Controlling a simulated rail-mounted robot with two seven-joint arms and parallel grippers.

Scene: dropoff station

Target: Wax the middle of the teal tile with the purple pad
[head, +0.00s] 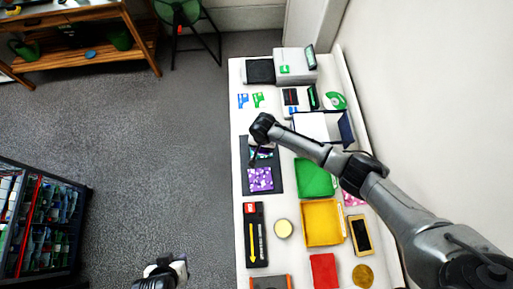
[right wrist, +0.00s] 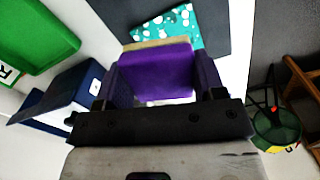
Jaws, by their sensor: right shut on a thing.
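The teal tile (right wrist: 176,24) with white spots lies on a dark mat (right wrist: 232,22) in the right wrist view. In the head view, only part of the teal tile shows beside my right gripper. My right gripper (head: 256,155) is shut on the purple pad (right wrist: 155,72), which has a beige layer along its far edge. The pad covers the near part of the tile in the right wrist view; I cannot tell whether they touch. A purple spotted tile (head: 261,180) lies on the same mat. My left gripper (head: 178,268) is low in the head view, away from the table; its opening is unclear.
On the white table, a green tray (head: 315,178), a yellow tray (head: 322,222) and a navy box (head: 346,128) stand right of the mat. A black holder with a yellow arrow (head: 254,235) and a round yellow tin (head: 283,228) lie nearer. Open floor is left of the table.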

